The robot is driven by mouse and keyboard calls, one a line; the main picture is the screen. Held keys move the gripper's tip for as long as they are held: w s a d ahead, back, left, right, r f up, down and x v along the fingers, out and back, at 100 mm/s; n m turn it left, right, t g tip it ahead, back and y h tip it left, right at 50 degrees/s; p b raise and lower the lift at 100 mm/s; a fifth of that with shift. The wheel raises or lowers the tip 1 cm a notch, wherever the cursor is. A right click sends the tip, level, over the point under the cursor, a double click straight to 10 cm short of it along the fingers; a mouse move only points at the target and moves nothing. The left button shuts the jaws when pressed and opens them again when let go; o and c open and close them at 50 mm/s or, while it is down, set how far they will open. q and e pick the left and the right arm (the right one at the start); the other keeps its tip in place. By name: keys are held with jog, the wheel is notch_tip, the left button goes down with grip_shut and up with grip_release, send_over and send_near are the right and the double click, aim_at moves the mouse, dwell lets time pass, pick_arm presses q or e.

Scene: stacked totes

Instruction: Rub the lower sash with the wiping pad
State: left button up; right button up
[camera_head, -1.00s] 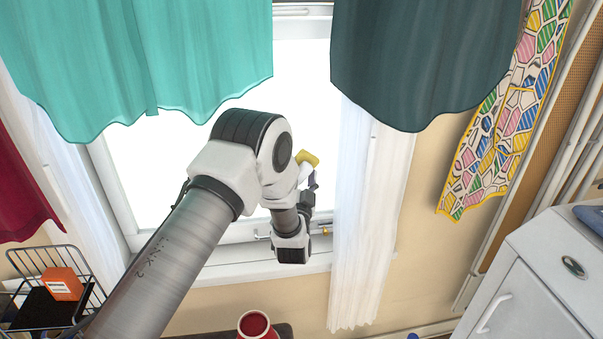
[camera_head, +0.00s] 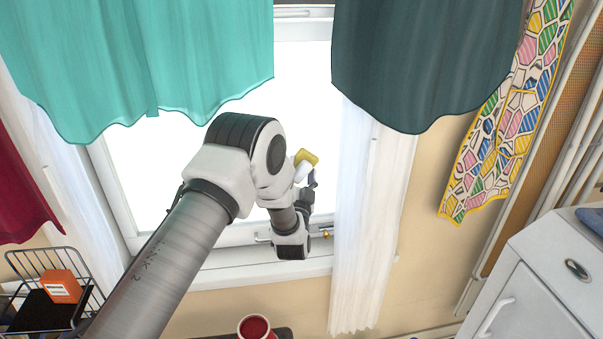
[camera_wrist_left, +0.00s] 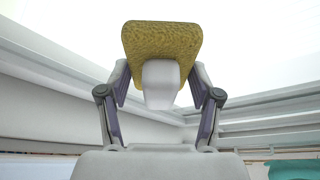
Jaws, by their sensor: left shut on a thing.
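The wiping pad (camera_head: 307,157) has a yellow head and a white grip. It shows from below in the left wrist view (camera_wrist_left: 162,45), where the fingers of my left gripper (camera_wrist_left: 160,85) are shut on its white grip. In the head view my left gripper (camera_head: 309,178) holds the pad up in front of the bright pane. The lower sash (camera_head: 225,240) is the white-framed window part behind my arm. My arm hides part of its pane and bottom rail. Whether the pad touches the pane, I cannot tell. My right gripper is not in view.
Teal (camera_head: 150,60) and dark (camera_head: 430,60) curtains hang over the window top. A white sheer curtain (camera_head: 365,220) hangs right of the pad. A wire basket (camera_head: 50,262) with an orange box stands left, a red pot (camera_head: 254,328) at the bottom, a white cabinet (camera_head: 530,300) right.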

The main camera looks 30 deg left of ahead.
aim_at(314, 166)
pick_arm(q)
jog(key=shift+d, duration=0.1)
jog(key=shift+w+d+r+b, duration=0.1)
jog(key=shift+w+d+b, duration=0.65)
jog(key=shift+w+d, duration=0.45)
jog(key=shift+s+a, duration=1.15)
jog(key=shift+a, duration=0.2)
jog(key=shift+r, duration=0.1)
